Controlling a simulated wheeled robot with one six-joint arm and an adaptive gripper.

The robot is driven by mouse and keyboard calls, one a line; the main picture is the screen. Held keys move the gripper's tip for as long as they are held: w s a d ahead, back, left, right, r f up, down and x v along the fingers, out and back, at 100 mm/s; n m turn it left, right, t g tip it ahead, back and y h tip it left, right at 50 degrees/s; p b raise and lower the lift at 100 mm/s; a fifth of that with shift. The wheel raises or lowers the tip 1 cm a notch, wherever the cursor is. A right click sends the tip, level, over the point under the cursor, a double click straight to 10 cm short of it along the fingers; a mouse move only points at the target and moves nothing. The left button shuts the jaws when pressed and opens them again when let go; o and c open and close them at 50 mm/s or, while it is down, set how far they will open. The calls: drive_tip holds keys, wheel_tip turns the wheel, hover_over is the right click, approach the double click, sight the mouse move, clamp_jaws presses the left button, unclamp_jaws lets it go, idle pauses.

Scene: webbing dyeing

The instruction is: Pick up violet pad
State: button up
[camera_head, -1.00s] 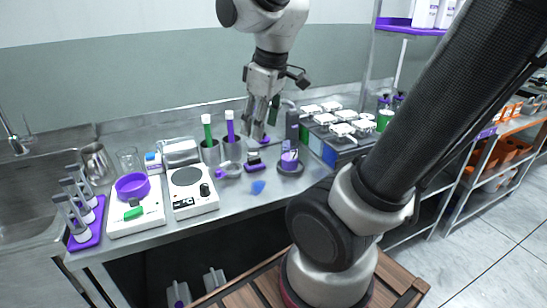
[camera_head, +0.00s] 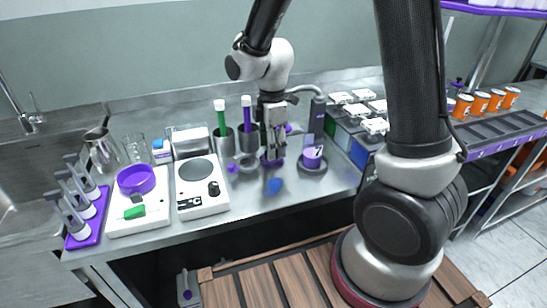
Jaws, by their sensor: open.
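A small dark violet block (camera_head: 271,162), which looks like the violet pad, lies on the steel bench behind a blue piece (camera_head: 275,186). My gripper (camera_head: 275,153) points down directly over it, with open fingers at or just above it. The fingers hide part of the block, and I cannot tell whether they touch it. Nothing is clearly held.
A violet cup on a dark round stand (camera_head: 312,168) is close on the right. Two grey cups with a green tube (camera_head: 220,118) and a violet tube (camera_head: 247,115) stand behind left. A white hotplate (camera_head: 201,190) and a scale with a violet bowl (camera_head: 135,180) are left.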

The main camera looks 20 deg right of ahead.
drive_tip(key=shift+f, duration=1.5)
drive_tip(key=shift+a, duration=0.1)
drive_tip(key=c, duration=0.8)
wheel_tip(320, 180, up, 18)
drive_tip(key=shift+r, duration=0.1)
